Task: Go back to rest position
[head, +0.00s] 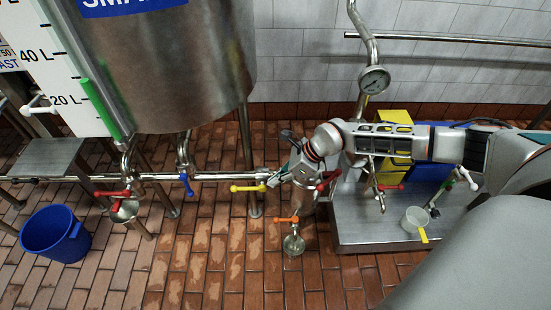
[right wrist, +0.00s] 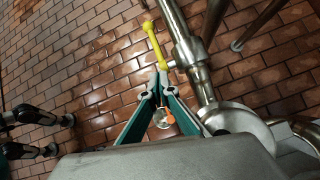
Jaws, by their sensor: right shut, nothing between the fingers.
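My right arm comes in from the right in the head view. My right gripper (head: 277,178) is beside the yellow valve handle (head: 248,188) on the horizontal pipe. In the right wrist view its fingers (right wrist: 160,80) meet at the tips and hold nothing. The yellow handle (right wrist: 154,45) lies just beyond the tips there; I cannot tell whether they touch. My left gripper does not show in the head view.
A steel tank (head: 175,70) stands at the left, with red (head: 112,193) and blue (head: 187,185) valve handles below it. An orange handle (head: 287,219) is below my gripper. A blue bucket (head: 56,233) and a metal platform (head: 360,235) stand on the brick floor.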

